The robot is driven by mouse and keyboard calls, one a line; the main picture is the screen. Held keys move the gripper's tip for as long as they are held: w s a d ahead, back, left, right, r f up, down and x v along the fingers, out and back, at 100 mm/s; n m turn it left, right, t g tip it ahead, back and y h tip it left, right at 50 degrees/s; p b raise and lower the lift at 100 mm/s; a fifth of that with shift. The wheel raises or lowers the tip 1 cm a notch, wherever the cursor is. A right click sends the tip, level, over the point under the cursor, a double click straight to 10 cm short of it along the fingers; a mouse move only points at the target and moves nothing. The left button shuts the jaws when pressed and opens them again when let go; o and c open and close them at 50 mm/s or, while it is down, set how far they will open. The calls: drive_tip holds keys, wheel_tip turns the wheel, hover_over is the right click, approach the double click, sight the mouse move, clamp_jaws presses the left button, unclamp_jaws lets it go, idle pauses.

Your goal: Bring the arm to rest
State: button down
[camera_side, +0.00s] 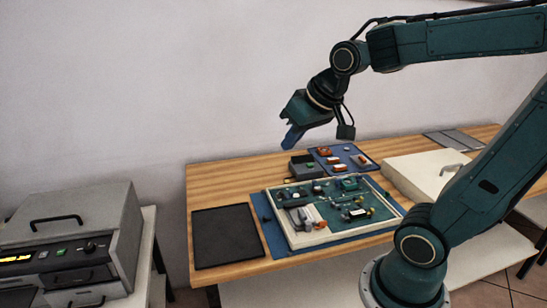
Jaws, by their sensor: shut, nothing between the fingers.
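My gripper (292,136) hangs in the air above the back part of the wooden table, over the area behind the framed board. Its fingers point down and to the left. It is shut and touches nothing. My arm reaches in from the right, raised with its elbow bent.
A framed green circuit board (294,241) lies on a blue mat (268,231). A black pad (227,238) lies at its left. A dark box (304,167) and a blue tray (338,148) with small orange parts stand behind. A cream box (408,170) stands right. A grey instrument (75,228) stands far left.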

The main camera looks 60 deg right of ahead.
drive_tip(key=s+a+f+n+y, duration=0.1)
drive_tip(key=s+a+n, duration=0.2)
drive_tip(key=s, duration=0.7)
drive_tip(key=shift+s+a+n+g, duration=0.15)
drive_tip(key=shift+a+n+g, duration=0.2)
drive_tip(key=shift+a, duration=0.75)
